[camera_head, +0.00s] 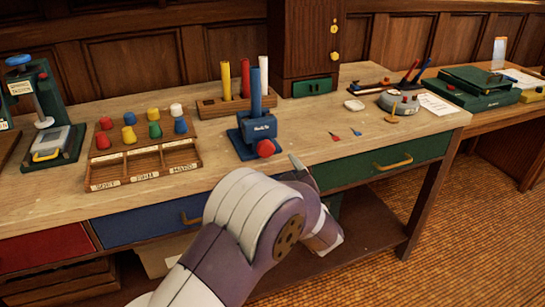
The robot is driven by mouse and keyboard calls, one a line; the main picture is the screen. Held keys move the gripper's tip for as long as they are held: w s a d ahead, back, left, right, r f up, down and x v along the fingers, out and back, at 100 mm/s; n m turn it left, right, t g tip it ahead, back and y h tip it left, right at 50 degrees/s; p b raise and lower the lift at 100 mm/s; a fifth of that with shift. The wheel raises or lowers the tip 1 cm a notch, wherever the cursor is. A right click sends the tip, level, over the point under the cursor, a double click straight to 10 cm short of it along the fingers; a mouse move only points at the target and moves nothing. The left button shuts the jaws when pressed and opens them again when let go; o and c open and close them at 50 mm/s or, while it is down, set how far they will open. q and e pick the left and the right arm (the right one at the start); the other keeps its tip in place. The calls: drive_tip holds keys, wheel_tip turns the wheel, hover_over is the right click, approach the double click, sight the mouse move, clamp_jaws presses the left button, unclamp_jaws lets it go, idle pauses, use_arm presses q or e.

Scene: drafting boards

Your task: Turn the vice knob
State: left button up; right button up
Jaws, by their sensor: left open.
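A small blue vice (257,128) stands on the wooden workbench, with a dark blue tube upright in it. Its round red vice knob (265,148) faces the bench's front edge. My left gripper (302,172) is open, just right of the knob and close to the front edge. It looks apart from the knob, with nothing visible in it. My forearm and wrist hide most of the gripper. My right gripper is out of view.
Colored pegs stand in a sorting tray (143,166) left of the vice. A wooden rack (238,104) with upright tubes is behind it. Two small darts (334,137) lie to the right. A green drawer (385,162) with a brass handle is below the bench's right side.

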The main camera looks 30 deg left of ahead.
sight(267, 153)
use_arm(q)
drive_tip(key=x, duration=0.7)
drive_tip(key=shift+w, duration=0.15)
drive_tip(key=shift+c, duration=0.2)
drive_tip(key=c, duration=1)
drive_tip(key=m+p, duration=0.1)
drive_tip(key=p, duration=0.1)
drive_tip(key=m+p, duration=0.1)
drive_tip(key=p, duration=0.1)
drive_tip(key=shift+r+m, duration=0.35)
drive_tip(key=shift+m, duration=0.05)
drive_tip(key=shift+a+f+m+p, duration=0.1)
drive_tip(key=shift+f+m+p, duration=0.05)
drive_tip(key=shift+m+p, duration=0.25)
drive_tip(key=shift+f, duration=0.2)
